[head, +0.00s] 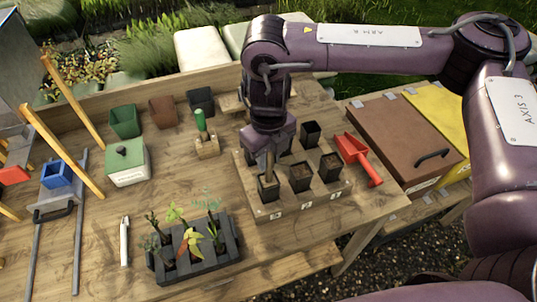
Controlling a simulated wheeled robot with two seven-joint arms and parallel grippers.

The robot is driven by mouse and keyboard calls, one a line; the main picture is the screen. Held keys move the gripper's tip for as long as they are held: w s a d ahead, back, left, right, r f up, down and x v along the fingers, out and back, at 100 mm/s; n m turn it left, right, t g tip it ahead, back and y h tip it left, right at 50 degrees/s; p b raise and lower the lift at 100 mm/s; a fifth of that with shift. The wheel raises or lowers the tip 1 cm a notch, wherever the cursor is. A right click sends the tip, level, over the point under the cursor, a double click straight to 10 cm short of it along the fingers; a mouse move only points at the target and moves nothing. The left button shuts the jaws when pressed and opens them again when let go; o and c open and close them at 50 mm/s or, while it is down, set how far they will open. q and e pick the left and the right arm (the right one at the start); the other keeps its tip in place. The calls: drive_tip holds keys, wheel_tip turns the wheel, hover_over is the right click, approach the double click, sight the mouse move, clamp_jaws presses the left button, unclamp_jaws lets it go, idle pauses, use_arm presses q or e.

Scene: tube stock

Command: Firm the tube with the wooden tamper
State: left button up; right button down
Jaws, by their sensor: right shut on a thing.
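My right gripper (271,146) points down over the wooden tube board (246,163) and is shut on the wooden tamper (269,164). The tamper is a pale upright rod. Its lower end is at or inside the mouth of the front left black tube (269,192); I cannot tell whether it presses on the fill. Two more tubes, filled with dark soil, stand to the right, the front middle tube (301,178) and the front right tube (330,168). A back tube (311,133) stands behind them. My arm partly hides the board's back left. My left gripper is out of view.
A red scoop (357,158) lies right of the board. A green-handled tool (202,124) stands in a wooden block to the left. A dark seedling tray (198,262) and a white-handled tool (125,240) are in front.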

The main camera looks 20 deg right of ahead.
drive_tip(key=shift+s+f, duration=0.1)
drive_tip(key=shift+f, duration=0.35)
idle(1.5)
drive_tip(key=shift+r, duration=0.1)
drive_tip(key=shift+r+p, duration=0.75)
drive_tip(key=shift+p, duration=0.2)
wheel_tip(320, 180, up, 7)
drive_tip(key=p, duration=0.7)
drive_tip(key=shift+r+p, duration=0.65)
drive_tip(key=shift+r, duration=0.55)
drive_tip(key=shift+f, duration=0.1)
